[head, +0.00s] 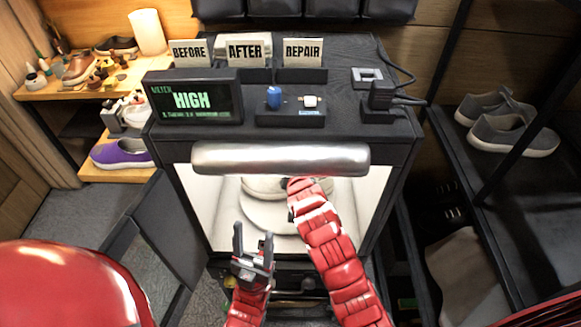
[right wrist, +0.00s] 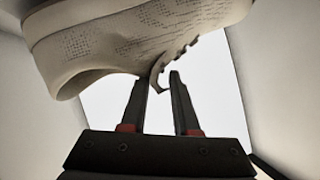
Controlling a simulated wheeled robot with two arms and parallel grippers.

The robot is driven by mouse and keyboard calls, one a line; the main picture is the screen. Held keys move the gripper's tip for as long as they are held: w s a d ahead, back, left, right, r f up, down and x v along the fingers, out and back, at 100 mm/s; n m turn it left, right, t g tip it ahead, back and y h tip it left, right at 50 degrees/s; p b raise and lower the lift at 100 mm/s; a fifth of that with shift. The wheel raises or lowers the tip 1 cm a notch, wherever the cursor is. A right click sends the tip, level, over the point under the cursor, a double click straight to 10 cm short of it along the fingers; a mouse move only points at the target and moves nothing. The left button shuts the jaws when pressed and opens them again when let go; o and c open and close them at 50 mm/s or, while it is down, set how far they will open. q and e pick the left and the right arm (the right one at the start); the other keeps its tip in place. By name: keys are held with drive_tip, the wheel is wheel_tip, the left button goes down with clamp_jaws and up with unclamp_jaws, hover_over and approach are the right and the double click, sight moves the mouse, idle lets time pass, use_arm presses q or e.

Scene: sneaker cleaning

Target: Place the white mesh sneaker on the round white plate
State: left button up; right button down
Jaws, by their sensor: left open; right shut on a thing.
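The white mesh sneaker (head: 262,188) is inside the lit white box, its upper part hidden behind the silver bar. It fills the top of the right wrist view (right wrist: 130,40). My right gripper (right wrist: 162,82) is shut on a thin edge or loop at the sneaker. In the head view my right arm reaches into the box and the bar hides its fingertips. The round white plate (head: 262,216) lies on the box floor below the sneaker; I cannot tell whether they touch. My left gripper (head: 253,240) is open and empty, in front of the box.
The silver bar (head: 280,159) crosses the top of the box opening. The box's dark door (head: 165,235) stands open at left. A display (head: 192,98) and signs stand on the cabinet top. A purple shoe (head: 122,153) is on the left shelf; grey sneakers (head: 515,135) are at right.

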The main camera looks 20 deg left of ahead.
drive_tip(key=shift+f+b, duration=0.4)
drive_tip(key=shift+f, duration=0.05)
drive_tip(key=c, duration=0.6)
unclamp_jaws()
drive_tip(key=shift+s, duration=0.15)
drive_tip(key=shift+s+d+r, duration=0.15)
drive_tip(key=shift+s+r, duration=0.05)
drive_tip(key=p+v, duration=0.6)
drive_tip(key=v, duration=1)
drive_tip(key=shift+s+d+r, duration=0.15)
drive_tip(key=shift+s+r, duration=0.05)
drive_tip(key=shift+r, duration=0.1)
drive_tip(key=shift+f, duration=0.1)
